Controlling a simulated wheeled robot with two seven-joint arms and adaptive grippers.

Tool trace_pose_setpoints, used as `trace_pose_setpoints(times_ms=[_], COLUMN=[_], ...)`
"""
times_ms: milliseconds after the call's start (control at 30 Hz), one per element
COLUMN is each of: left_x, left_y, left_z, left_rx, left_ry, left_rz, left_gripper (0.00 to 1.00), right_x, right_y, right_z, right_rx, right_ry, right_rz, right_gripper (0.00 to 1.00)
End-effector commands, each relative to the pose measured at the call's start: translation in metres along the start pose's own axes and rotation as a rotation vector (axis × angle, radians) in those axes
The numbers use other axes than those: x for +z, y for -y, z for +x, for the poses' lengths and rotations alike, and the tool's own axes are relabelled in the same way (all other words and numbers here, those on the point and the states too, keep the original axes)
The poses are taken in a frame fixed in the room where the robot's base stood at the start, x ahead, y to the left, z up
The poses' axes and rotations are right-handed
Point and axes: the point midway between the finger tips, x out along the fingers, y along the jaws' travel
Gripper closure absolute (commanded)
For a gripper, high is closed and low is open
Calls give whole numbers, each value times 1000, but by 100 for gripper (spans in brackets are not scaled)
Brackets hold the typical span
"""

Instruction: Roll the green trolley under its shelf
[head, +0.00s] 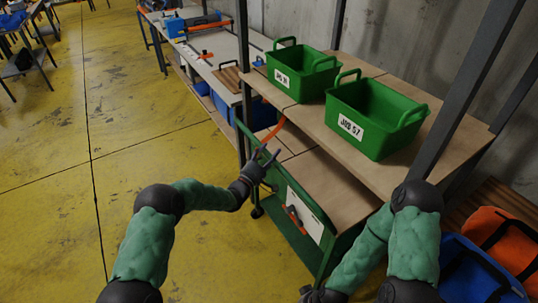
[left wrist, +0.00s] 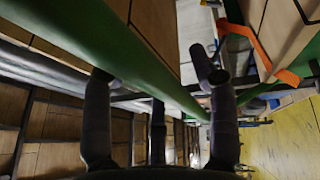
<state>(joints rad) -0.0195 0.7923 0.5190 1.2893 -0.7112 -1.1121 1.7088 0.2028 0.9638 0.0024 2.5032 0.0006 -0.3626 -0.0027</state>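The green trolley (head: 308,245) has a green frame, wooden top boards and a white panel on its side. It stands mostly beneath the wooden shelf (head: 310,118), with its near side sticking out over the yellow floor. My left gripper (head: 268,164) is at the trolley's upper near edge by the far end. In the left wrist view its dark fingers (left wrist: 160,90) are spread apart, with the green rail (left wrist: 130,60) crossing just beyond them; contact is unclear. My right gripper (head: 322,295) is at the bottom edge near the trolley's near end, mostly cut off.
Two green bins (head: 290,86) (head: 345,107) with labels stand on the shelf. Dark uprights (head: 242,70) hold it. A workbench (head: 215,60) stands behind, with blue crates below. Orange and blue bags (head: 500,240) lie at right. The yellow floor (head: 60,180) at left is clear.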

Motion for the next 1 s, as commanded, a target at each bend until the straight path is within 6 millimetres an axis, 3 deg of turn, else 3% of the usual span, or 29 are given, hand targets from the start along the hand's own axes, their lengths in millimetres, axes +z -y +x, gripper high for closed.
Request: trace_pose_setpoints(times_ms=[333,800,1000], left_x=[-2,-2,-1], left_y=[-1,-1,0], left_z=[-12,-98,-116], left_rx=[1,1,1], left_ry=[-2,-3,-1], left_rz=[1,0,0], left_gripper=[41,41,41], right_x=[0,0,0], right_y=[0,0,0], right_z=[0,0,0], right_rx=[0,0,0], right_ry=[0,0,0], right_rz=[0,0,0], right_gripper=[51,51,51])
